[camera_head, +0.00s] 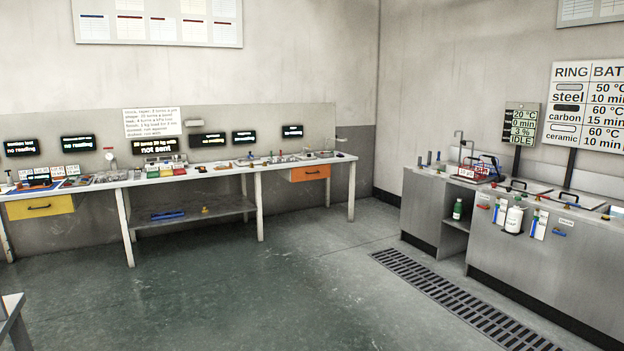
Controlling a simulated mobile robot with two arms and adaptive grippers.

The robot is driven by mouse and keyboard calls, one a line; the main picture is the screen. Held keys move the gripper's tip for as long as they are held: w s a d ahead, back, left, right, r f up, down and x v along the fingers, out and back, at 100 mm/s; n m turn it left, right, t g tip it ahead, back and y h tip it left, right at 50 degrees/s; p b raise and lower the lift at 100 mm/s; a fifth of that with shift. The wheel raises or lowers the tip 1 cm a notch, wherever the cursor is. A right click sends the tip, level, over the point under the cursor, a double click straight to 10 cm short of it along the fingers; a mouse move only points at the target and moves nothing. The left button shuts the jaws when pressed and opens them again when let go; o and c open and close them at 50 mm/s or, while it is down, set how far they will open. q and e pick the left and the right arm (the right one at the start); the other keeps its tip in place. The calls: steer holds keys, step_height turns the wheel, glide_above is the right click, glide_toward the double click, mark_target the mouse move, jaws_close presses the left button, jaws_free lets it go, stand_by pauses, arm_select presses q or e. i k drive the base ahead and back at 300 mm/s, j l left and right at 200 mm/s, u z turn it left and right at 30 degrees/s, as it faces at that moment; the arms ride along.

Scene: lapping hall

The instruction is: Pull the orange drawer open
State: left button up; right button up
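The orange drawer (310,173) is set under the right end of the long workbench (225,170) along the back wall. Its front looks flush with the bench edge, so it appears shut. A dark handle shows small on its front. It is across the room from me, with open floor between. Neither of my grippers shows in the head view.
A yellow drawer (40,206) hangs under the bench's left end. Bench legs and a low shelf (190,213) stand below the top. Steel sink units (540,265) line the right, with a floor grate (445,297) before them. The middle floor is clear. A table corner (12,308) shows lower left.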

mark_target(321, 170)
steer(key=i+z, duration=0.2)
steer(key=i, duration=5.4)
